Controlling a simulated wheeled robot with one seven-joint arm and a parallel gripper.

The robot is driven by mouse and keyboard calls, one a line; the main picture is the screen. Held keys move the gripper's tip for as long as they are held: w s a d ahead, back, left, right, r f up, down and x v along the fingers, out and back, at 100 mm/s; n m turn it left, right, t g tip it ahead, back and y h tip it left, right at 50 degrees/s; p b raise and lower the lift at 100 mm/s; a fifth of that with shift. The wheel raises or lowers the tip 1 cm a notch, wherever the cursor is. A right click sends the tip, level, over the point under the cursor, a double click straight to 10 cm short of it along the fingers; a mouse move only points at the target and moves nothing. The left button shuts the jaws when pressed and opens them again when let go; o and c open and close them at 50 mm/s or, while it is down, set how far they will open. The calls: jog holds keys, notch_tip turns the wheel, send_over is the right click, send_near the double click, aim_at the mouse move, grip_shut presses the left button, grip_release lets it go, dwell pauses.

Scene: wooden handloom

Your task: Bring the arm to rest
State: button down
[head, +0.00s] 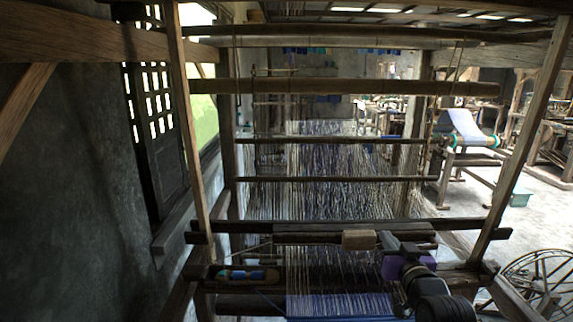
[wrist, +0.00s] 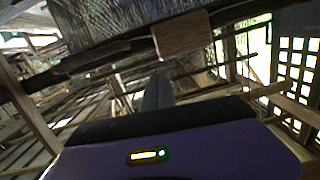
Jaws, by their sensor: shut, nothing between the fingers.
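My gripper (head: 386,238) is at the front right of the wooden handloom, above the woven cloth and just right of a light wooden block on the beater beam (head: 300,237). In the wrist view my gripper (wrist: 158,82) shows as a narrow grey finger shape beyond the purple body, shut with nothing in it. The light wooden block (head: 358,239) is close to the fingers; it also shows in the wrist view (wrist: 181,35). I cannot tell whether the fingers touch the block or the beam.
Warp threads (head: 330,185) run back through the loom. A shuttle (head: 248,275) with coloured thread lies at the front left. Blue cloth (head: 340,305) is at the front. Loom posts (head: 525,150) stand on both sides. A spinning wheel (head: 540,275) is at right, with open floor behind it.

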jog(key=s+a+f+b, duration=0.1)
jog(key=s+f, duration=0.4)
jog(key=s, duration=1.4)
jog(key=s+a+f+g+b, duration=0.1)
jog(key=s+f, duration=0.4)
jog(key=s, duration=1.4)
jog(key=s+a+f+g+b, duration=0.1)
jog(key=s+a+f+b, duration=0.2)
jog(key=s, duration=1.6)
notch_tip(320, 180, down, 3)
jog(key=shift+s+r+h+b, duration=0.2)
jog(key=shift+s+h+b, duration=0.15)
jog(key=shift+s+h, duration=0.05)
